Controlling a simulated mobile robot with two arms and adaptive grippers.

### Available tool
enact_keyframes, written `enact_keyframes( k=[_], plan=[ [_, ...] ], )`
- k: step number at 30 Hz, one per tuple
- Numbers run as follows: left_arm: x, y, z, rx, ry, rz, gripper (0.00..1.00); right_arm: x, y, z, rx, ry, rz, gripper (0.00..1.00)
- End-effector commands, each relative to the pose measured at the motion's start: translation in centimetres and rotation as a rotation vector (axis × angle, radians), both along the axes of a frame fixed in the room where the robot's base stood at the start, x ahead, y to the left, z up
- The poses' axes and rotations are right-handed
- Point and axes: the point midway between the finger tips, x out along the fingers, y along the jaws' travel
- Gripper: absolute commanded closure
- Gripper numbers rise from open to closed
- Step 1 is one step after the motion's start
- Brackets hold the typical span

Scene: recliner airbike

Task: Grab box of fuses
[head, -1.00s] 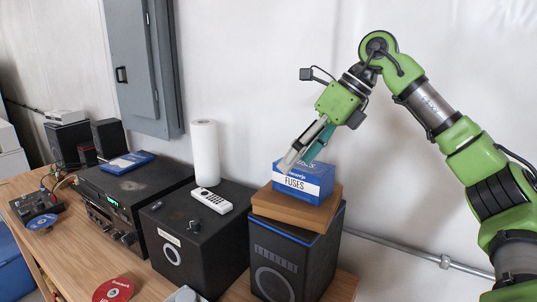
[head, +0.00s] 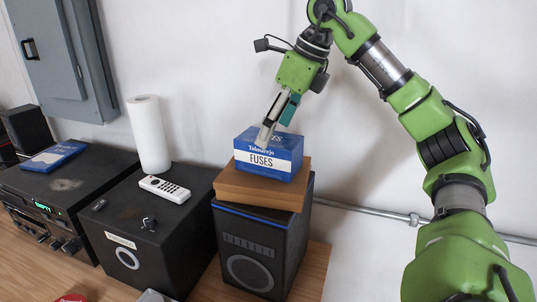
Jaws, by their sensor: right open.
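The box of fuses (head: 270,160) is blue with a white band that reads FUSES. It sits upright on a brown box (head: 262,187), which lies on a black speaker (head: 262,245). My right gripper (head: 270,134) comes down from above, its fingertips at the top of the fuse box. One pale finger overlaps the box's upper front edge in the picture, and a teal part shows behind it. The gripper is open. I cannot tell whether it touches the box. My left gripper is not in the head view.
A black subwoofer (head: 140,235) with a white remote (head: 165,189) on it stands left of the speaker. A paper towel roll (head: 148,135) stands behind it. A metal conduit (head: 375,212) runs along the wall at right. A grey electrical panel (head: 62,55) hangs at upper left.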

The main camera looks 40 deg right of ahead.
Motion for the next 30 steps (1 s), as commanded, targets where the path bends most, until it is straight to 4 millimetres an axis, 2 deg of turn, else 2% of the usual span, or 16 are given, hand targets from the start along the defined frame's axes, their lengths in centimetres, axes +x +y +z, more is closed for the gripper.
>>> enact_keyframes(
  k=[5, 10, 15, 22, 23, 28, 30],
  plan=[
    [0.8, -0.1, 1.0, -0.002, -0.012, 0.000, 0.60, 0.4, -0.1, -1.0, 0.001, 0.002, -0.001, 0.22],
    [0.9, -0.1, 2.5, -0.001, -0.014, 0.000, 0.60, 1.1, -0.1, -3.1, 0.001, 0.003, 0.001, 0.22],
    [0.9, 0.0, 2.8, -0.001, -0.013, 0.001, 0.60, 1.8, 0.2, -4.9, 0.000, 0.000, -0.001, 0.22],
    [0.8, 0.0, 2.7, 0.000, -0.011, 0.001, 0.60, 1.9, 0.2, -5.1, 0.001, -0.002, -0.001, 0.22],
    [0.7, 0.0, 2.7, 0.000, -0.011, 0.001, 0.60, 1.9, 0.2, -5.1, 0.001, -0.002, -0.001, 0.24],
    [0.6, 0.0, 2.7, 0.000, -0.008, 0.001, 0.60, 1.9, 0.2, -5.1, 0.001, -0.002, -0.001, 0.68],
    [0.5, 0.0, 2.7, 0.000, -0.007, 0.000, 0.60, 1.9, 0.2, -5.1, 0.001, -0.002, -0.001, 0.68]
  ],
)
